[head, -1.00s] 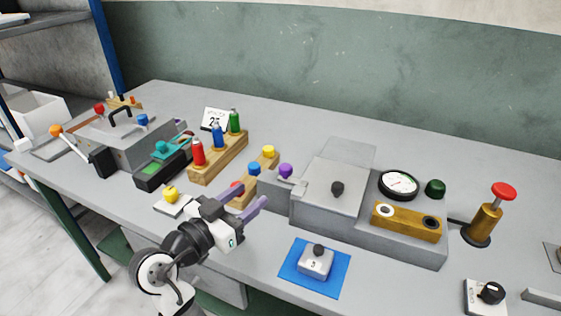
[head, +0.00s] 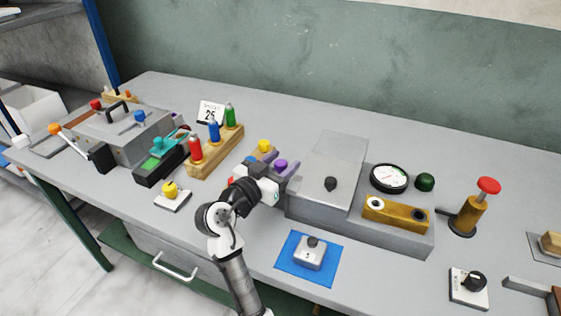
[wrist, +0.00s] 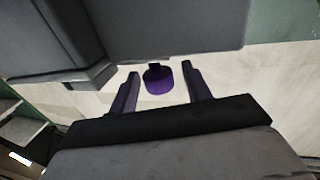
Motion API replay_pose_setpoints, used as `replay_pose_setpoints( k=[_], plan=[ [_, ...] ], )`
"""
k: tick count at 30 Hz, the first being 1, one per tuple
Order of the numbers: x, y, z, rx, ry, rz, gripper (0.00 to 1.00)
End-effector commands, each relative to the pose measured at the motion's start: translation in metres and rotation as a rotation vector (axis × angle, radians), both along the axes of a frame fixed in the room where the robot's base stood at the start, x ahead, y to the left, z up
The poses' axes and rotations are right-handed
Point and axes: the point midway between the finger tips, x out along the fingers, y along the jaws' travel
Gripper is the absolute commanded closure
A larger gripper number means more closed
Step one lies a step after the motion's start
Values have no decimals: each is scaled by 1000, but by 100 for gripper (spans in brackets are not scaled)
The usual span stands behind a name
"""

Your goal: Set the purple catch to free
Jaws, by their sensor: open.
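The purple catch (head: 281,164) is a round knob on the left side of the grey press (head: 313,207). It also shows in the wrist view as a dark purple cylinder (wrist: 158,80). My gripper (head: 281,176) is open at the press's left end, with its purple fingers around the catch. In the wrist view my gripper (wrist: 161,82) has a finger on each side of the catch, with a visible gap on both sides. The catch's mount is partly hidden by my gripper in the head view.
A dial gauge (head: 389,178) and a brass block (head: 396,213) sit on the press's right part. A grey block on a blue mat (head: 288,262) lies in front. A rack with coloured bottles (head: 231,138) stands left. A wooden block with a yellow knob (head: 264,146) is close behind my gripper.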

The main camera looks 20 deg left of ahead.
Motion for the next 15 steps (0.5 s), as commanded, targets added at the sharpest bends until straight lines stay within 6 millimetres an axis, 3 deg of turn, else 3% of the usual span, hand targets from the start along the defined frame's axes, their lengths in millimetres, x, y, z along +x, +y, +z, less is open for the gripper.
replay_pose_setpoints(
  k=[3, 12, 15],
  plan=[
    [0, 0, 0, 0, 0, 0, 52],
    [0, 0, 0, 0, 0, 0, 91],
    [-1, 0, 0, 0, 0, 0, 100]
  ],
)
